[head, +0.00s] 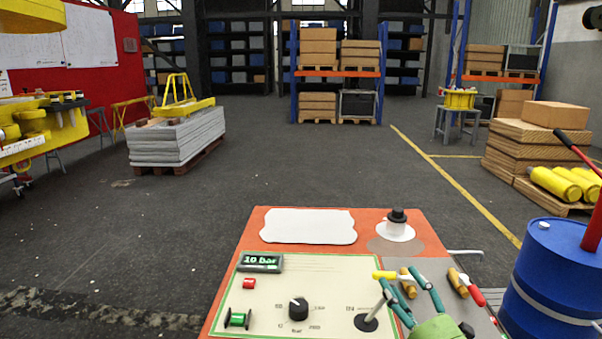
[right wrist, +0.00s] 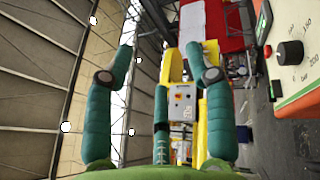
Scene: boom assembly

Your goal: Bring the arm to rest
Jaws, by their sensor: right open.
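My right gripper (head: 403,281) shows at the lower right of the head view, with its teal fingers over the right side of the control panel (head: 315,262). My left gripper is not in view.
The panel carries a "10 bar" display (head: 260,262), a black knob (head: 298,309) and a lever (head: 367,321). A blue barrel (head: 545,280) stands close at the right.

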